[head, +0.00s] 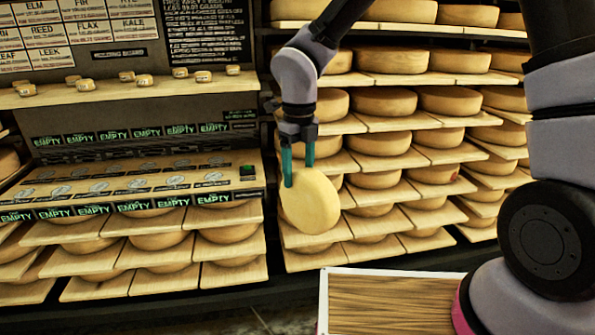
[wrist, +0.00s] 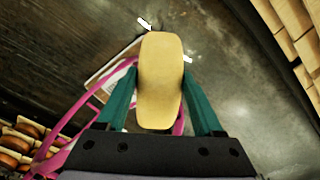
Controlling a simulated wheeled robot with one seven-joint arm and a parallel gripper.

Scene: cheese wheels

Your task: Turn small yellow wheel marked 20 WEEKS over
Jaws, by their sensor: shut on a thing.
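The small yellow wheel (head: 309,200) hangs on edge in my gripper (head: 299,177), in the air before the shelves in the head view. Its broad face is turned to the right and partly toward the camera. No 20 WEEKS mark can be read on it. In the wrist view the wheel (wrist: 160,80) shows edge-on between the two teal fingers of my gripper (wrist: 160,100). The fingers are shut on its two sides.
Shelves of large cheese wheels on boards (head: 390,140) stand behind the gripper. To the left is a sloped rack with EMPTY labels (head: 140,185). Above it a ledge (head: 130,92) holds several tiny wheels. A wood-topped surface with a pale rim (head: 400,271) lies at the front right.

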